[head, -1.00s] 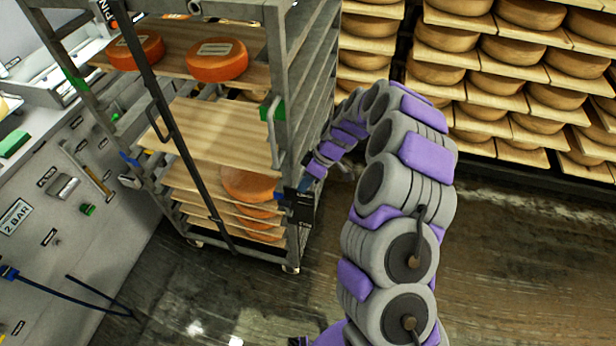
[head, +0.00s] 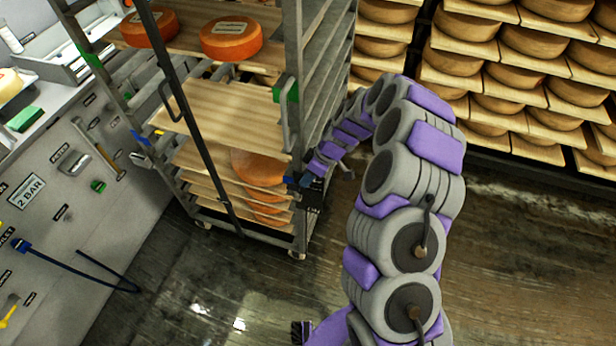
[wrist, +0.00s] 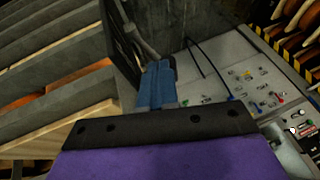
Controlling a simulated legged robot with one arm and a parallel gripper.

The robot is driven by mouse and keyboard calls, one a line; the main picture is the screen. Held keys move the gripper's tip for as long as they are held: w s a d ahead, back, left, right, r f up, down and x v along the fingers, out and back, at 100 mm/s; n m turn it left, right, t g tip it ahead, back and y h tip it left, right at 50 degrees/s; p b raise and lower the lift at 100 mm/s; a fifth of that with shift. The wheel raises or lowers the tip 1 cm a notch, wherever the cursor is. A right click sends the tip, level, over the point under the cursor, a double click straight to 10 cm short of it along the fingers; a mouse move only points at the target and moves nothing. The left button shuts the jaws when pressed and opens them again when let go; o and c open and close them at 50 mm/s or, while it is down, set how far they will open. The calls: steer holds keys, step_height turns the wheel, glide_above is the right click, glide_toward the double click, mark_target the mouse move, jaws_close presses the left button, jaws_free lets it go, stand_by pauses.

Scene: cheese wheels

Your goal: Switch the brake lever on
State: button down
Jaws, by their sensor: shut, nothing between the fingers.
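I cannot single out the brake lever for certain. A dark part (head: 312,199) sits low on the rack's near right post, beside my gripper; it is too small to make out its position. My gripper (head: 298,181) reaches around to this post, partly hidden by the rack and my own arm. In the wrist view its blue fingers (wrist: 157,85) are closed together with nothing between them. A black bar-like part (wrist: 122,45) lies just left of the fingers; I cannot tell whether they touch.
The grey wheeled rack (head: 292,50) holds wooden boards and orange cheese wheels (head: 231,38). A control panel (head: 45,235) with knobs and a dark blue hose (head: 85,277) stands at left. Shelves of cheese wheels (head: 540,42) fill the back right. The wet floor (head: 520,250) at right is open.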

steer(key=shift+s+a, duration=0.1)
steer(key=shift+a, duration=0.05)
steer(key=shift+s+a+f, duration=0.1)
steer(key=shift+s, duration=0.15)
steer(key=shift+s+t, duration=0.2)
steer(key=shift+t, duration=0.2)
